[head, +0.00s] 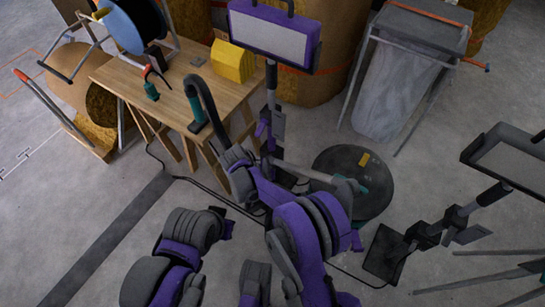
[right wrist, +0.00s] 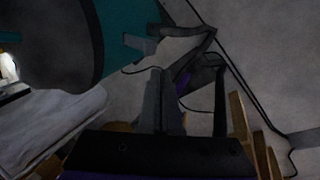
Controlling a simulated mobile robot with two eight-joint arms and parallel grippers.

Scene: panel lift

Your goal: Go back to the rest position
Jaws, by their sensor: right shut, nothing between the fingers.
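In the right wrist view my right gripper (right wrist: 160,75) is shut and empty, its two dark fingers together above the floor. I cannot make it out clearly in the head view, where my purple and grey right arm reaches up from the lower middle towards the workbench. My left arm is folded low at the left of the head view, and no left gripper shows there.
A wooden workbench (head: 165,105) with a yellow box (head: 232,62) stands at upper left. A round black vacuum (head: 375,200) is right of my right arm. A lamp (head: 272,35) stands behind. Cables cross the floor. Open floor (head: 70,220) lies at left.

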